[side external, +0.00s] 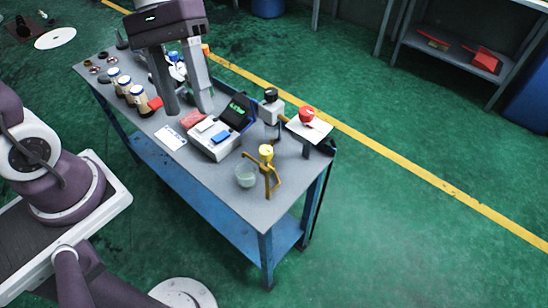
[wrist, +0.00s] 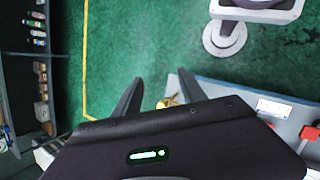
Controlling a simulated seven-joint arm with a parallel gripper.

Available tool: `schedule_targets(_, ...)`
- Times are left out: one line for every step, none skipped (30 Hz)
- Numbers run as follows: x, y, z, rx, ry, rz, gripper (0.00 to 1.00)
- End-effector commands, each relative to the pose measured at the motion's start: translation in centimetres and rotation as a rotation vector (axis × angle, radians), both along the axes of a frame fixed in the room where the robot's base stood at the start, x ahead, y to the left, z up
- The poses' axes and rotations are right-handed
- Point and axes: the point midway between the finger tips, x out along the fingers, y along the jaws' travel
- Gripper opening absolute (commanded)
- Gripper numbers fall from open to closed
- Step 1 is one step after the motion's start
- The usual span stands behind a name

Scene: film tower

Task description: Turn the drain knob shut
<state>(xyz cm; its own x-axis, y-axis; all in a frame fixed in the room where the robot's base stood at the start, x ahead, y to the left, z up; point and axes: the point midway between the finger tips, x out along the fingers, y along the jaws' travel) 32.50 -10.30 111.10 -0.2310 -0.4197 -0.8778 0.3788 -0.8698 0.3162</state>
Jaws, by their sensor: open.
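A yellow knob (side external: 266,152) tops a bent brass-coloured fitting (side external: 272,182) near the table's near right corner; I take it for the drain knob. A clear glass cup (side external: 245,176) stands just left of the fitting. My gripper (side external: 188,110) is open and empty, fingers pointing down over the table's left half, well left of the yellow knob. In the wrist view my gripper (wrist: 160,76) shows two spread fingers. A small yellow piece (wrist: 166,102) shows between them, partly hidden by the gripper body. I cannot tell how far the knob is turned.
A red knob (side external: 306,114) sits on a white plate, beside a grey post with a black top (side external: 270,95). A white device with a dark screen (side external: 238,112), a white card (side external: 171,137) and several capped jars (side external: 126,86) stand on the blue-legged table (side external: 205,178).

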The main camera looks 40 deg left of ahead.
Motion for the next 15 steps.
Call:
schedule_targets(1.5, -0.5, -1.5, -0.077, 0.128, 0.056, 0.49)
schedule_targets(2.4, -0.9, -2.3, -0.127, 0.199, 0.091, 0.49)
schedule_targets(3.7, -1.3, -3.5, -0.196, 0.292, 0.142, 0.49)
schedule_targets(4.6, -1.5, -4.5, -0.247, 0.358, 0.181, 0.49)
schedule_targets(5.6, -1.7, -5.6, -0.299, 0.424, 0.222, 0.49)
schedule_targets(6.8, -1.9, -7.2, -0.367, 0.509, 0.277, 0.49)
schedule_targets(7.7, -2.0, -8.5, -0.420, 0.570, 0.323, 0.49)
schedule_targets(8.4, -2.1, -9.8, -0.470, 0.630, 0.366, 0.49)
schedule_targets(9.4, -2.1, -11.7, -0.536, 0.700, 0.427, 0.49)
schedule_targets(9.9, -2.1, -13.0, -0.581, 0.748, 0.468, 0.49)
schedule_targets(10.4, -2.0, -14.3, -0.621, 0.790, 0.508, 0.49)
schedule_targets(10.9, -2.0, -15.7, -0.667, 0.834, 0.553, 0.49)
schedule_targets(11.1, -1.9, -16.6, -0.694, 0.860, 0.580, 0.49)
schedule_targets(11.3, -1.9, -17.4, -0.717, 0.880, 0.605, 0.49)
schedule_targets(11.5, -1.8, -18.3, -0.742, 0.904, 0.631, 0.49)
